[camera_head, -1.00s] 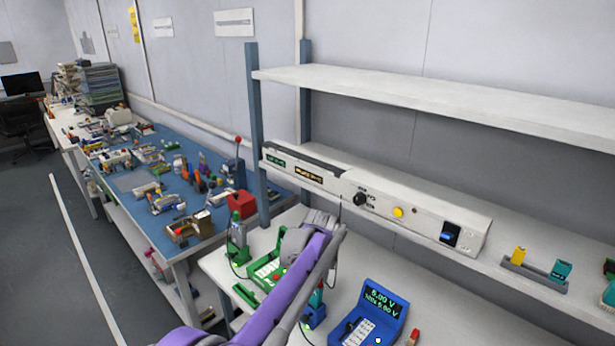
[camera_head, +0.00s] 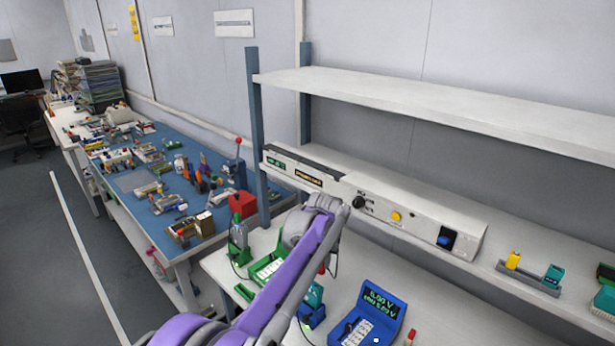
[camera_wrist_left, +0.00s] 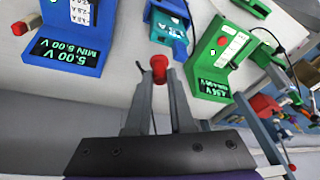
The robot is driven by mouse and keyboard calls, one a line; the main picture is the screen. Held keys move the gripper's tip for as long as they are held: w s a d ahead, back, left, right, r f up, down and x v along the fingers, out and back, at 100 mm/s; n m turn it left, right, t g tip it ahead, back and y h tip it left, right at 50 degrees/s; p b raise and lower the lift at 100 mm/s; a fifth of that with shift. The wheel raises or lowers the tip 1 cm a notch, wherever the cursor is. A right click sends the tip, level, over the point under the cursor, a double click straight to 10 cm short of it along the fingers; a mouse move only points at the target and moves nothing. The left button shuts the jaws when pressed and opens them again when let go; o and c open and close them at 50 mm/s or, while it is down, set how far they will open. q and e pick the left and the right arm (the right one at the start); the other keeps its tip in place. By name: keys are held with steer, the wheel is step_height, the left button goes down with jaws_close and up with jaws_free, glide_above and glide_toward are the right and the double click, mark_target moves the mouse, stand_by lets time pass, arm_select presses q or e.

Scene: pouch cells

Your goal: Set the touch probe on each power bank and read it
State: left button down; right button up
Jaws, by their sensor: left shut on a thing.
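My left gripper (camera_wrist_left: 159,82) is shut on a red-handled touch probe (camera_wrist_left: 159,66), with a thin dark lead between the fingers. In the head view my purple forearm hides most of this gripper. A teal power bank (camera_wrist_left: 168,20) stands in a blue holder (camera_wrist_left: 180,45) just beyond the probe; they also show in the head view (camera_head: 312,294). I cannot tell whether the probe touches anything. A blue meter (camera_head: 370,312) shows 5.00 V in the wrist view (camera_wrist_left: 85,22). A green meter (camera_wrist_left: 222,50) displays about 4.96 V. My right gripper is not in view.
A green stand (camera_head: 238,243) is at the bench's left end. A long white instrument panel (camera_head: 420,225) runs behind. A cluttered blue bench (camera_head: 160,222) lies left.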

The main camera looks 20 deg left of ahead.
arm_select(q)
steer(key=shift+r, duration=0.1)
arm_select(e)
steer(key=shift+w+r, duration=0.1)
arm_select(q)
steer(key=shift+r, duration=0.1)
steer(key=shift+r, duration=0.7)
steer(key=shift+r+p, duration=0.35)
steer(key=shift+p, duration=0.1)
steer(key=shift+w+f, duration=0.1)
steer(key=shift+f, duration=0.05)
steer(key=shift+a, duration=0.1)
steer(key=w+a, duration=0.4)
steer(key=a, duration=0.6)
steer(key=w+a, duration=0.4)
steer(key=a, duration=0.6)
steer(key=shift+a+p, duration=0.2)
steer(key=shift+p, duration=0.25)
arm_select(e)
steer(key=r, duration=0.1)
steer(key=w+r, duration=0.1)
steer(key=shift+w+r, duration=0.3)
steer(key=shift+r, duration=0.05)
